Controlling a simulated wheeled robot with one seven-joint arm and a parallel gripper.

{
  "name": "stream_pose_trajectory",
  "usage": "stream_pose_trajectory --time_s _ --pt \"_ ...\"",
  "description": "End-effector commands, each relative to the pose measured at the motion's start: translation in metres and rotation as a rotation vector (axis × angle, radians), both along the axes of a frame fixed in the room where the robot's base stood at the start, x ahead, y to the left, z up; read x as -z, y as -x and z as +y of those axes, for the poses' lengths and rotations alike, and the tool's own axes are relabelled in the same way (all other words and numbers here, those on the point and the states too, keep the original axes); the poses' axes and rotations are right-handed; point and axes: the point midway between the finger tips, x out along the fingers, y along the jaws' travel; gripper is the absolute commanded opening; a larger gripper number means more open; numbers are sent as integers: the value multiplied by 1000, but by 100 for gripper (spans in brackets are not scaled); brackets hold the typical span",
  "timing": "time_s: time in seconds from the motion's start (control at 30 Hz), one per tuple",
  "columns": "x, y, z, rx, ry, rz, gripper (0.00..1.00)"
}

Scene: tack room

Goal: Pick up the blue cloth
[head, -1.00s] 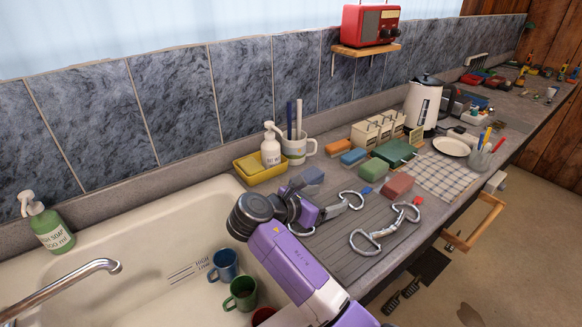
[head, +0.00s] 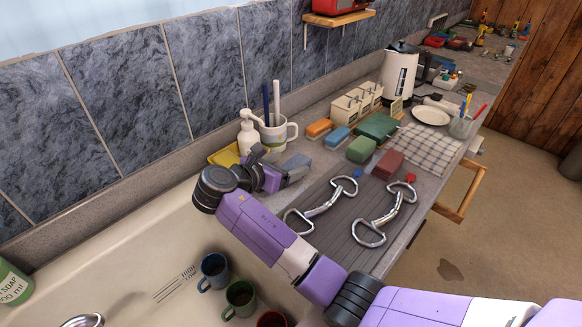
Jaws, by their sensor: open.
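A small bright blue folded cloth (head: 337,138) lies on the counter in the head view, between an orange folded piece (head: 319,128) and a green one (head: 361,150). My gripper (head: 277,164) is open, left of and nearer than the blue cloth, over the counter by the sink's edge. A grey-blue folded piece (head: 296,162) lies close to its fingers and is partly hidden by them. I cannot tell whether the fingers touch it. The blue cloth is apart from my gripper.
A white mug (head: 279,136) with brushes and a soap bottle (head: 247,138) stand behind my gripper. Metal bits (head: 326,202) and a red folded piece (head: 388,164) lie to the right. Cups (head: 240,296) stand in the sink (head: 140,262).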

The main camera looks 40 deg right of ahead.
Motion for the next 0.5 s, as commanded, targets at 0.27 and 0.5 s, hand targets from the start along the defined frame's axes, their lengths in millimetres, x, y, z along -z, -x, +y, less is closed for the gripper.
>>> stream_pose_trajectory --time_s 0.27,0.5 --pt "12 -4 -31 2 0 2 75" --pt "24 -7 -53 0 0 0 75"
